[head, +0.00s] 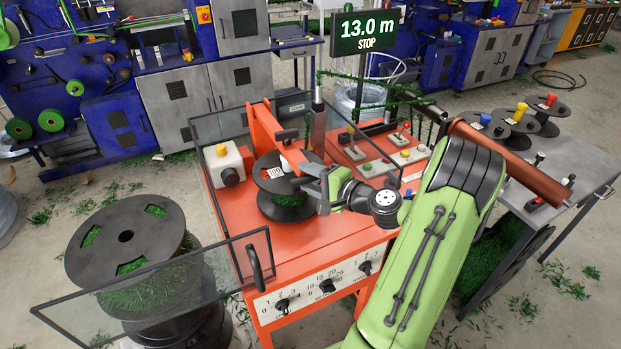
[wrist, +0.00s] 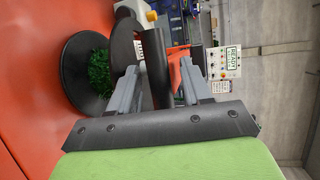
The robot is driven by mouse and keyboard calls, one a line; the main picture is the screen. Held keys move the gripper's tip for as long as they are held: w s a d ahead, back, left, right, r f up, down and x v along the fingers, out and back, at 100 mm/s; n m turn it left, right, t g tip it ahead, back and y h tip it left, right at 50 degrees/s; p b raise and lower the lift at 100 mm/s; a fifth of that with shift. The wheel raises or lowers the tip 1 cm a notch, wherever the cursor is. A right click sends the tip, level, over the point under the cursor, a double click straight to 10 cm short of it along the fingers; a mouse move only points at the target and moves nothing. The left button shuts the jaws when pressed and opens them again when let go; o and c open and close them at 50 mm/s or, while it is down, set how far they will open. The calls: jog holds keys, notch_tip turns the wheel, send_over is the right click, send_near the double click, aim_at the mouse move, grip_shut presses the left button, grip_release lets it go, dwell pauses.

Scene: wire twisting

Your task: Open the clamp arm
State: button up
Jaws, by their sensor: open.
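The orange clamp arm (head: 262,124) stands over the back of the orange machine table, above a small black spool (head: 284,207) wound with green wire. The spool also shows in the wrist view (wrist: 73,72), with green wire between its flanges.
A glass guard with a black handle (head: 255,266) swings out at the front left, near a large spool (head: 125,237). Knobs line the table's front (head: 327,286). A display (head: 364,33) reads 13.0 m, STOP. Small spools stand on a side table (head: 583,170) at right.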

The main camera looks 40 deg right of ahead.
jog(key=shift+c, duration=0.4)
jog(key=shift+f, duration=0.1)
grip_shut()
